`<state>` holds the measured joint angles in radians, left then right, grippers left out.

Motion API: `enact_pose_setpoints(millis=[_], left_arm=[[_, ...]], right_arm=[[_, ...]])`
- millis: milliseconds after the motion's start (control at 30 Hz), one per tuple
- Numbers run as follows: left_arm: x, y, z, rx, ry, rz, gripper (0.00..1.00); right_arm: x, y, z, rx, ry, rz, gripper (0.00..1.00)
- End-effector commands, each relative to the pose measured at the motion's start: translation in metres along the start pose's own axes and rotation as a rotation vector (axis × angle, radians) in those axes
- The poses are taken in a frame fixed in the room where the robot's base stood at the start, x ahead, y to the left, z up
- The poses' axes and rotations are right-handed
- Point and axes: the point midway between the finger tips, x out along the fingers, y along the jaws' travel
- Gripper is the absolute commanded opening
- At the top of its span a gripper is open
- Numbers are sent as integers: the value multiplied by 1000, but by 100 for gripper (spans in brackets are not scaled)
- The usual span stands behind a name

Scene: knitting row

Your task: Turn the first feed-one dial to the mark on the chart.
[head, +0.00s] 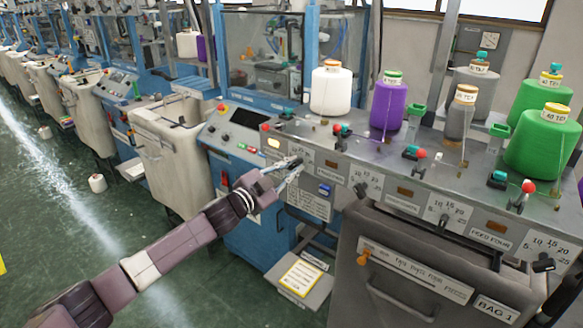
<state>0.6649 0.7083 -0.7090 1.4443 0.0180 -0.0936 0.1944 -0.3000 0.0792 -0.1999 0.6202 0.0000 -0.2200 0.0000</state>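My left gripper (297,165) reaches in from the lower left to the sloped grey front panel (337,166). Its two fingers are spread at the base, and their tips come close together at the leftmost dial place. The fingers cover that dial, so its pointer and any contact are hidden. Part of its white number scale (300,153) shows just above the tips. A card with a yellow border (302,277) lies on a low tray; its text is too small to read. My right gripper is not in view.
More dials with number scales line the panel, including a black one (443,219). White (331,90), purple (388,106), grey and green yarn cones stand on top. A grey bin (420,275) juts out below right. The green floor at left is mostly clear.

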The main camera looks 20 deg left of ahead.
Motion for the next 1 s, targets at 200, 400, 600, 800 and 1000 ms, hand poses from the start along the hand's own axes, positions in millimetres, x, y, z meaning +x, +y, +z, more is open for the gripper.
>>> enact_pose_setpoints(millis=[200, 400, 600, 800, 1000], left_arm=[[0, 0, 0, -1, 0, 0, 29], [-1, 0, 0, -1, 0, 0, 29], [-19, 1, 2, -2, -1, 2, 29], [-55, 1, 2, -1, -3, 2, 29], [-88, 1, 2, 0, -3, 2, 29]], right_arm=[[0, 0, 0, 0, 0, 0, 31], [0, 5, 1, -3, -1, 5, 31], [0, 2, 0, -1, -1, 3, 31], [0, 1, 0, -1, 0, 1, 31], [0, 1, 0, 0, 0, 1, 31]])
